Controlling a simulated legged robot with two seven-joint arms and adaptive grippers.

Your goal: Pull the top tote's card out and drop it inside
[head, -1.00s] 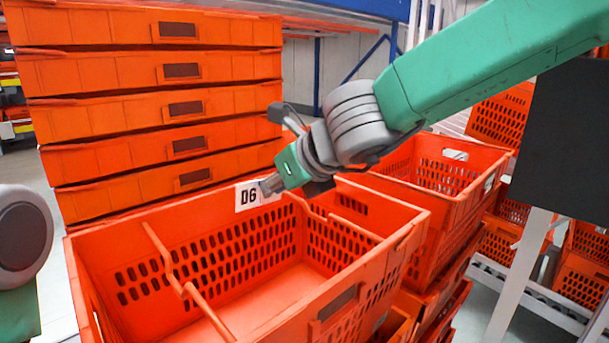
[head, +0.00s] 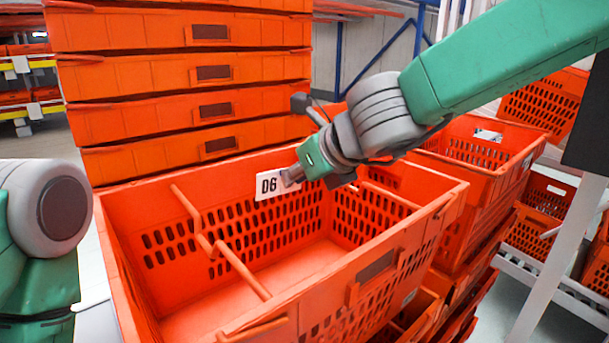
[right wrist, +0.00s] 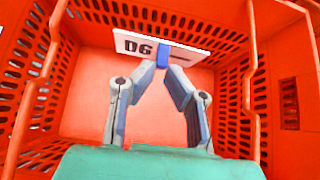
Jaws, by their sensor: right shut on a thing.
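The top tote (head: 400,262) is an open orange basket with perforated walls and folding bars. The white card (head: 268,186) reads "D6" and appears just inside the tote's far wall, near its rim. My right gripper (head: 292,177) is shut on the card's right part in the head view. The right wrist view shows the fingertips (right wrist: 163,58) closed on the card (right wrist: 133,45), with the tote's orange interior (right wrist: 85,105) around it. Whether the card still touches the wall is hard to tell. My left gripper is out of view; only part of that arm shows.
A tall stack of orange totes (head: 170,75) stands behind the top tote. Another open orange tote (head: 480,150) stands at the right. A dark panel on a pale post (head: 560,250) is at the far right. The top tote's floor looks empty.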

